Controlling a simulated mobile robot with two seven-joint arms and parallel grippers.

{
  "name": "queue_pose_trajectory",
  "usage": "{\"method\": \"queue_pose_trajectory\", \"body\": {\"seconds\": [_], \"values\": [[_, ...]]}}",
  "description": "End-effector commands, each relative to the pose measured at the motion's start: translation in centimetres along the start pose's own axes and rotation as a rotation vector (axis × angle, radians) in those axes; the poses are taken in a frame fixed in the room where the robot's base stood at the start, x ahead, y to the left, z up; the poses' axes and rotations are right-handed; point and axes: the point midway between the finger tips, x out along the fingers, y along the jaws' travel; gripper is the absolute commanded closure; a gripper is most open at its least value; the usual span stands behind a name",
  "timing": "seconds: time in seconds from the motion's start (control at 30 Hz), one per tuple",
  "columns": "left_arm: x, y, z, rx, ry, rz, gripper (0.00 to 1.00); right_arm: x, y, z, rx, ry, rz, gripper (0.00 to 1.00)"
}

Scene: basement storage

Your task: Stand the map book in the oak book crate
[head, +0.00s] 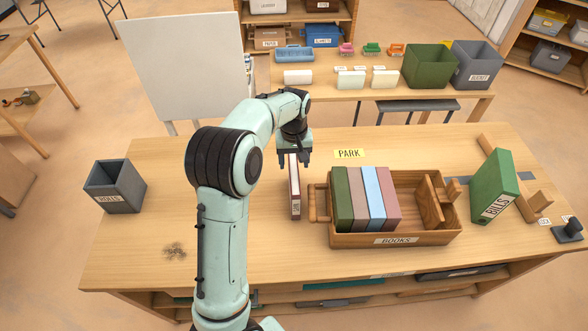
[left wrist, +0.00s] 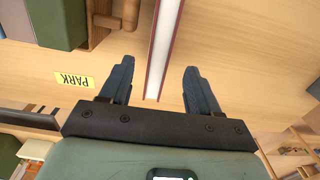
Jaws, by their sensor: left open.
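The map book, which I take to be the slim red-brown book (head: 295,190) with pale page edges, stands upright on the table left of the crate. My left gripper (head: 295,163) is open at its far end. In the left wrist view the book (left wrist: 164,42) lies between the two spread fingers (left wrist: 159,66), with a gap on each side. The oak book crate (head: 345,240), labelled BOOKS, stands just right of it. Green, grey-brown, blue and mauve books (head: 374,198) stand in its left part; a wooden divider (head: 430,205) is at the right. My right gripper is not seen.
A yellow PARK label (head: 349,153) lies behind the crate. A green BILLS binder (head: 495,185) stands tilted to the right, near wooden pieces. A grey bin (head: 115,186) stands at the left. The table's front left is clear apart from a dark mark (head: 175,251).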

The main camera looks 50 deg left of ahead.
Motion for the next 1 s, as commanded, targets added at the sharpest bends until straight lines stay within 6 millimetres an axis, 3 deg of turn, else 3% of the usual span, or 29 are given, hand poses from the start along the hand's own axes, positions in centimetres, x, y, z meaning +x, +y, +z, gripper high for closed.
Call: {"method": "queue_pose_trajectory", "body": {"seconds": [0.03,0.2,0.57,0.67,1.0], "values": [[-1.4,0.1,-0.1,0.0,0.004,0.004,0.38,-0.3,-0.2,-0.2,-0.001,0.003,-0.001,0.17],[-4.1,0.1,-0.1,-0.001,0.002,0.003,0.38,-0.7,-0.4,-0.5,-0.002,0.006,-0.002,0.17],[-6.5,-0.2,-0.6,-0.002,-0.001,-0.002,0.38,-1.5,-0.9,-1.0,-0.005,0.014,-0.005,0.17],[-5.6,-0.2,-0.5,-0.001,-0.003,-0.004,0.38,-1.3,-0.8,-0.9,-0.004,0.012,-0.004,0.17],[0.6,-0.2,-0.4,-0.001,-0.005,-0.004,0.38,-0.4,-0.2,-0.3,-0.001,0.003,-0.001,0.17]]}}
